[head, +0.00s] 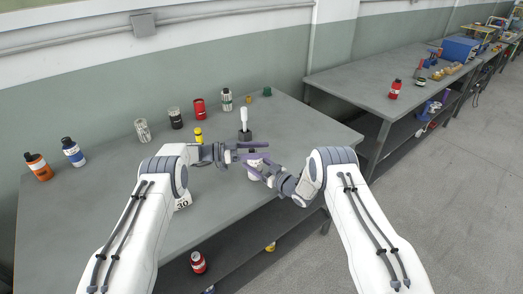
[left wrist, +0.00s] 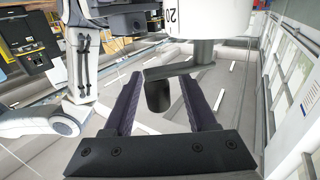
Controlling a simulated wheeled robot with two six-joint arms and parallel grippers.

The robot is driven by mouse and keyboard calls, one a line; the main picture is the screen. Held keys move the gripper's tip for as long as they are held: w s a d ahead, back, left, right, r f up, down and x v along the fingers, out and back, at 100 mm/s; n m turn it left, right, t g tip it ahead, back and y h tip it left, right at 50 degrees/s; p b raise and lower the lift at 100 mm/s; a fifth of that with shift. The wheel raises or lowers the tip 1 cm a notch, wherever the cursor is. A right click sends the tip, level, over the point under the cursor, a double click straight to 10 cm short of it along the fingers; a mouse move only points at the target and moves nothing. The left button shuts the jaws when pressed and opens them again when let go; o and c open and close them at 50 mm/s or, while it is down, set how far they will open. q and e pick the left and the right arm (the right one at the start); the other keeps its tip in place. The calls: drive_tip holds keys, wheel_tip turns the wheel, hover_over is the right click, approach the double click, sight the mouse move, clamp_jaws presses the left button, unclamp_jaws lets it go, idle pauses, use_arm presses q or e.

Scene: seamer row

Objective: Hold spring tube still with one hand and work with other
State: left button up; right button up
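My left gripper (head: 262,151) is over the front part of the bench, its two purple-grey fingers apart. In the left wrist view its fingers (left wrist: 162,100) stand open on either side of a dark lever end, with gaps visible. The dark lever (left wrist: 158,92) hangs from a white cylinder (left wrist: 205,18) marked 20. I cannot tell whether this cylinder is the spring tube. In the head view a white body (head: 253,175) shows below the grippers, mostly hidden by them. My right gripper (head: 255,168) is close beside it, its fingers overlapping it; its grip is unclear.
A white-handled tool (head: 244,118) stands in a dark base behind the grippers. Several cans and bottles, such as a red can (head: 200,110) and an orange bottle (head: 38,167), line the bench's back and left. A white block marked 30 (head: 183,201) is beside my left arm.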

use_arm(q)
drive_tip(key=a, duration=1.2)
drive_tip(key=shift+s, duration=0.25)
